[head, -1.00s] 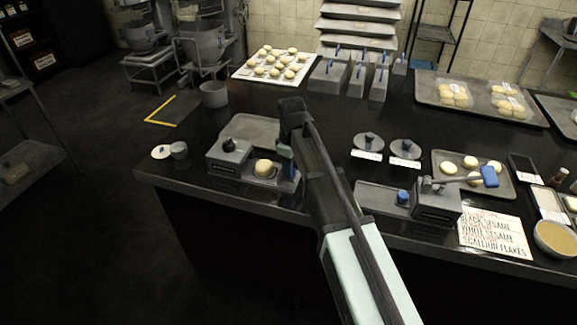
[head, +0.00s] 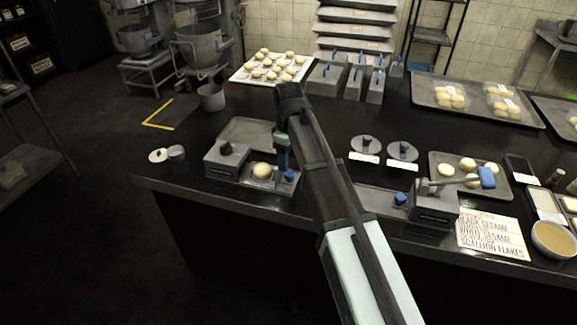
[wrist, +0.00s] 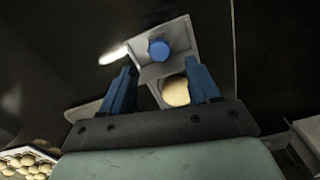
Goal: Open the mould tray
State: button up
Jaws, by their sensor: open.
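The mould tray (head: 272,183) sticks out of the grey mould press (head: 226,157) at the counter's front left. It carries a pale dough ball (head: 262,171) and has a blue knob (head: 291,175) at its right end. In the wrist view, the blue knob (wrist: 159,50) lies beyond the fingertips, roughly between them in line, and the dough ball (wrist: 176,91) shows beside the right finger. My gripper (head: 283,158) is open and empty, its blue fingers just above and behind the knob in the head view. I see no contact with the knob.
A second grey press (head: 436,205) with a blue-handled lever stands to the right of my arm. Two lids (head: 402,150) lie right of my arm. A lettered card (head: 494,236) lies front right.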

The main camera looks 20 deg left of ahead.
notch_tip(320, 180, up, 9)
jog(key=shift+f, duration=0.2)
jog(key=shift+a, duration=0.1)
dwell(0.4)
